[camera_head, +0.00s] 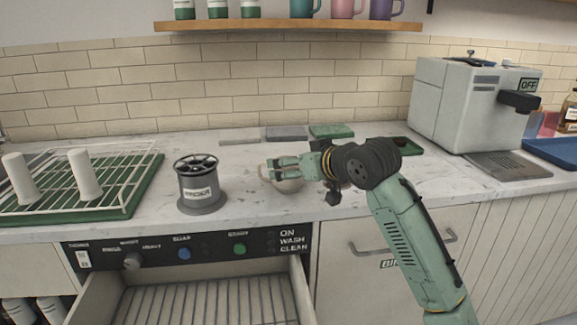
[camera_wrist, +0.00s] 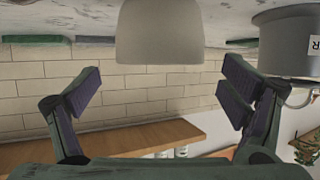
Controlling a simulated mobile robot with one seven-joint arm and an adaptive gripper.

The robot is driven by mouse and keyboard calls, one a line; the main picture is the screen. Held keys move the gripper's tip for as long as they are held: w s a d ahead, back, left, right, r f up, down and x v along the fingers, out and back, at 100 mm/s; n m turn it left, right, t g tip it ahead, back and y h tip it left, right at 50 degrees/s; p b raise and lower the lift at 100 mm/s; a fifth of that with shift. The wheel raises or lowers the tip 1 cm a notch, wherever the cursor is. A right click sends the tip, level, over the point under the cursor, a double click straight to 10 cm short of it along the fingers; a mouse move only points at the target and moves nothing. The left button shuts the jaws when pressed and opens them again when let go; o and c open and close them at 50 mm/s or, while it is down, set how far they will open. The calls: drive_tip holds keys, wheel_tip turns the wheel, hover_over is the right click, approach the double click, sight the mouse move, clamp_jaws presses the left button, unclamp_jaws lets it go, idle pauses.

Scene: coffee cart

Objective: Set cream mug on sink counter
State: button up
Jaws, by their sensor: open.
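The cream mug (camera_head: 289,186) stands on the marble counter (camera_head: 240,178), partly hidden behind my gripper. My gripper (camera_head: 284,167) is level over the counter, with its fingers pointing left at the mug. In the wrist view, which is upside down, the mug (camera_wrist: 161,32) shows at the top middle, in line with the gap between the spread fingers of my gripper (camera_wrist: 164,85). The gripper is open and holds nothing. I cannot tell whether a finger touches the mug.
A grey labelled rinser (camera_head: 202,187) stands left of the mug. A wire drying rack (camera_head: 120,190) with white cups is further left. An open drawer (camera_head: 205,300) juts out below the counter. A coffee machine (camera_head: 455,105) stands at right; a shelf (camera_head: 285,25) hangs above.

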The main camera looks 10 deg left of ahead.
drive_tip(key=v, duration=0.7)
drive_tip(key=shift+s+d+b, duration=0.15)
drive_tip(key=shift+b, duration=0.3)
drive_tip(key=shift+r, duration=0.1)
